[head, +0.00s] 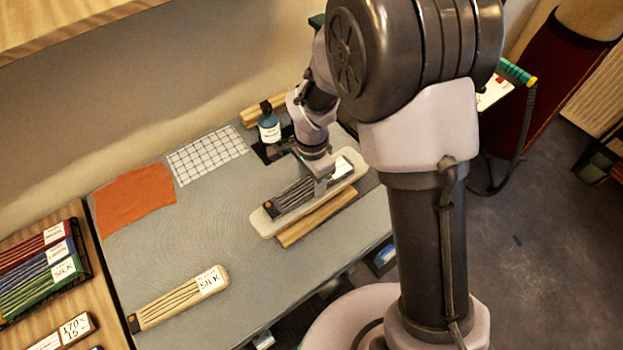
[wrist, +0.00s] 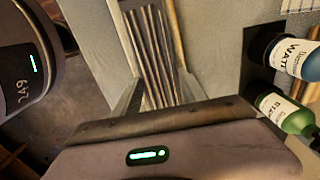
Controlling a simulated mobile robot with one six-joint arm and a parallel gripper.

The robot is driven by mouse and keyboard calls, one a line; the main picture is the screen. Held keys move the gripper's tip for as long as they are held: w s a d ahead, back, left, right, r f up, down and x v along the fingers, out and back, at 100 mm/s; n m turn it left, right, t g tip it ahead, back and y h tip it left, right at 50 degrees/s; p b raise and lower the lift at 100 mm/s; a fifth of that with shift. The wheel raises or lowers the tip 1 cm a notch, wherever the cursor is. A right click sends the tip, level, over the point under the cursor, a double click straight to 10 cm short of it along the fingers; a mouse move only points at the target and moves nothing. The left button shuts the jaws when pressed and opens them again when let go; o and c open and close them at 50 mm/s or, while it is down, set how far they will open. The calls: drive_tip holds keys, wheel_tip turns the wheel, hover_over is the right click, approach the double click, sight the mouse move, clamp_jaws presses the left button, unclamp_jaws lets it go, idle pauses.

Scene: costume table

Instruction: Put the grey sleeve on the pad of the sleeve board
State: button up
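The grey sleeve (head: 292,198) is a long striped piece with a white label near its right end. In the head view it lies lengthwise along the cream pad (head: 268,224) of the sleeve board, above its wooden base (head: 314,219). I cannot tell whether it rests fully on the pad. My gripper (head: 322,186) points down over the sleeve's right part, partly hiding it. In the wrist view the sleeve (wrist: 150,50) runs between the two fingers of my gripper (wrist: 160,80), one at each long edge. Whether they press on it or stand slightly apart does not show.
A tan sleeve labelled silk (head: 180,300) lies at the table's front. An orange cloth (head: 135,198) and a white gridded cloth (head: 206,155) lie at the back left. A blue bottle (head: 269,128) stands behind the board; a green bottle (wrist: 285,112) shows in the wrist view.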

drive_tip(key=o, duration=0.4)
drive_tip(key=shift+o, duration=0.2)
drive_tip(key=shift+r, duration=0.1)
wheel_tip(320, 180, up, 12)
drive_tip(key=p, duration=0.3)
wheel_tip(320, 180, up, 9)
drive_tip(key=n+t+y, duration=0.1)
drive_tip(key=n+t, duration=0.1)
hover_over(312, 184)
drive_tip(key=s+d, duration=0.4)
drive_tip(key=s+d+r+n+t, duration=0.2)
drive_tip(key=s+r, duration=0.1)
drive_tip(key=s, duration=0.3)
drive_tip(key=s+d+r+n+t+y, duration=0.1)
drive_tip(key=s+d+r+n, duration=0.1)
drive_tip(key=s, duration=0.5)
drive_tip(key=shift+d+r+n+t, duration=0.2)
drive_tip(key=shift+r+n+t, duration=0.2)
drive_tip(key=shift+r, duration=0.5)
drive_tip(key=shift+s+f, duration=0.1)
